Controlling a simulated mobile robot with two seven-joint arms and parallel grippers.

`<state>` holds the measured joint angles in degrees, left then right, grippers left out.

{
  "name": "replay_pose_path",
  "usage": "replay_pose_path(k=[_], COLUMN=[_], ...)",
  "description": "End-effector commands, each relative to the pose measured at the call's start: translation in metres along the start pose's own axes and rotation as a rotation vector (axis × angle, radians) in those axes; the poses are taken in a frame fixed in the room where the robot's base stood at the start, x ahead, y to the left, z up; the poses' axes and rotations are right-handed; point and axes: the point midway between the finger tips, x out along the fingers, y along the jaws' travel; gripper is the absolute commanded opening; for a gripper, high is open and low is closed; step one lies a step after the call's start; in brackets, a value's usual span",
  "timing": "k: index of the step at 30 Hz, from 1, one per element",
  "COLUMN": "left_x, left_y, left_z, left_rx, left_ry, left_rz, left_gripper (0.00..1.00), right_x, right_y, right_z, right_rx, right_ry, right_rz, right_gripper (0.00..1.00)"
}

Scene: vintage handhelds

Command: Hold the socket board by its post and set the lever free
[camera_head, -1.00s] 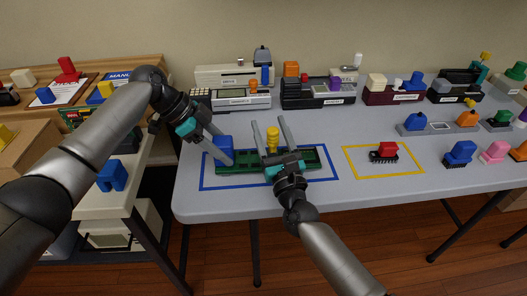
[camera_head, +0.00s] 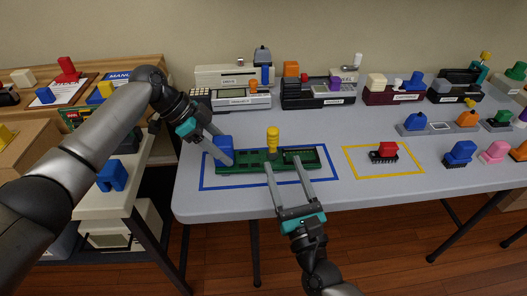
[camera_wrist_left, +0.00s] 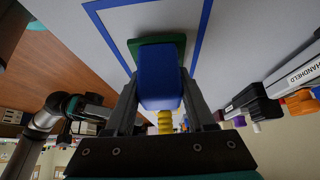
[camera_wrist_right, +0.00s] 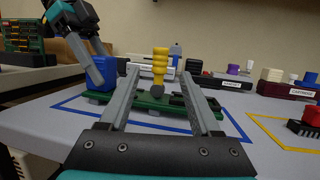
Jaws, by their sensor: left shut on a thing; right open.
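The green socket board (camera_head: 250,163) lies inside the blue-outlined area of the table. Its blue post (camera_head: 224,146) stands at the board's left end; the left wrist view shows it too (camera_wrist_left: 158,78). My left gripper (camera_head: 226,152) is shut on this post from the left. The yellow ridged lever (camera_head: 272,139) stands upright at the board's back middle; it also shows in the right wrist view (camera_wrist_right: 160,62). My right gripper (camera_head: 282,160) is open and empty, with its fingers low over the board's front right. In the right wrist view the lever stands beyond the fingers, apart from them.
A dark chip with a red handle (camera_head: 387,149) sits in the yellow outline (camera_head: 420,172) to the right. Handheld consoles (camera_head: 318,92) with coloured blocks line the table's back. Several coloured pieces (camera_head: 460,152) stand at the right. The table's front strip is clear.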

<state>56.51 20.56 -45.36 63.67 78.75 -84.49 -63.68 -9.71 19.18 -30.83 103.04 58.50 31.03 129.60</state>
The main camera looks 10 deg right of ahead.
Motion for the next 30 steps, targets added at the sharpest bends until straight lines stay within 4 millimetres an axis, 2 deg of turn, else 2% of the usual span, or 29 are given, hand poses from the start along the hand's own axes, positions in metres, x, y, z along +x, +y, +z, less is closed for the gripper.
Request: replay_pose_path(k=[1,4,5,13,22,30], left_x=[0.005,0.005,0.005,0.003,0.0,-0.021], left_y=[0.003,0.003,0.003,0.001,0.001,0.0], left_z=[0.006,0.007,0.006,0.003,0.001,0.002], left_rx=[-0.006,-0.006,-0.006,-0.003,-0.001,-0.002], left_ry=[-0.014,-0.014,-0.014,-0.006,-0.003,-0.003], left_rz=[0.009,0.009,0.01,0.005,0.002,0.0], left_gripper=[0.0,0.0,0.58,0.88,0.9,0.9], right_x=[0.0,0.0,0.0,0.001,0.001,0.001], right_y=[0.0,0.0,0.0,0.0,0.0,0.0], right_z=[0.0,0.0,0.0,0.0,0.0,0.0], right_rx=[0.0,0.0,0.0,0.0,0.0,0.0], right_ry=[0.0,0.0,0.0,0.0,0.0,0.0], right_rz=[0.0,0.0,0.0,0.0,0.0,0.0], right_gripper=[0.64,0.64,0.64,0.64,0.64,0.64])
